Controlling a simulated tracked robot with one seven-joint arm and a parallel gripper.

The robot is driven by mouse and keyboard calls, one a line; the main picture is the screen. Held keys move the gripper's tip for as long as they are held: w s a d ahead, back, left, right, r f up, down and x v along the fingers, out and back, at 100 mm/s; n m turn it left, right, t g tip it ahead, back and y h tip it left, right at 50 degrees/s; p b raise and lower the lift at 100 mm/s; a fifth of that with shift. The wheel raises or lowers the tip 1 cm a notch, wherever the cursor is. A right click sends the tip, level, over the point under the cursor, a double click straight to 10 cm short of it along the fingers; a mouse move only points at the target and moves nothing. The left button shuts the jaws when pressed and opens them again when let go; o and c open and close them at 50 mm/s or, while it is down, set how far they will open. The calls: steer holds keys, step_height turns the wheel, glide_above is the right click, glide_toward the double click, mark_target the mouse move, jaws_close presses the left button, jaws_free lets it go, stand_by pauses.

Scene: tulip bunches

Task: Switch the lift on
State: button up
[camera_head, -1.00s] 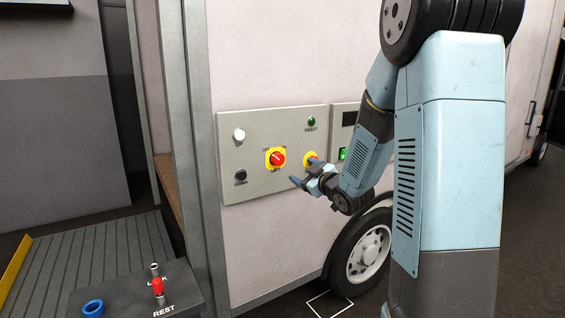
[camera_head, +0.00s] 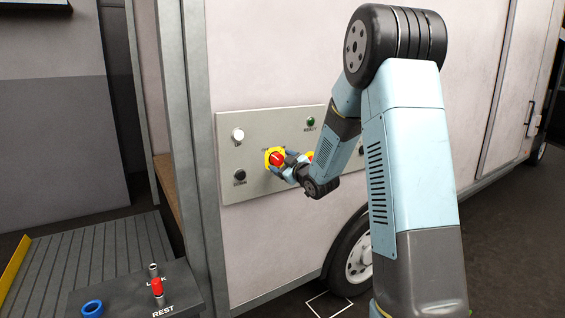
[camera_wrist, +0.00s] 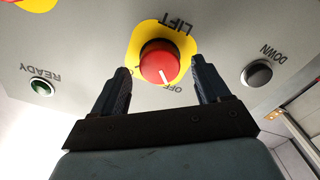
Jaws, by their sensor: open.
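The lift switch is a round red knob (camera_wrist: 160,63) with a white pointer line, on a yellow plate (camera_wrist: 135,45) marked LIFT. In the wrist view the picture is upside down and the pointer is near the OFF label. My gripper (camera_wrist: 162,80) is open, with one finger on either side of the knob's near edge. I cannot tell whether the fingers touch it. In the head view the red knob (camera_head: 276,158) sits on the grey panel (camera_head: 235,192), and my gripper (camera_head: 280,167) is right at it, partly hiding it.
An UP button (camera_head: 238,134), a DOWN button (camera_head: 240,175) and a green READY lamp (camera_head: 311,121) are on the panel. A second yellow-plated switch (camera_head: 310,156) is mostly hidden by my arm.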

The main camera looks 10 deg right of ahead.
steer(key=shift+x, duration=0.85)
steer(key=c, duration=1)
steer(key=shift+d, duration=0.15)
steer(key=shift+c, duration=0.3)
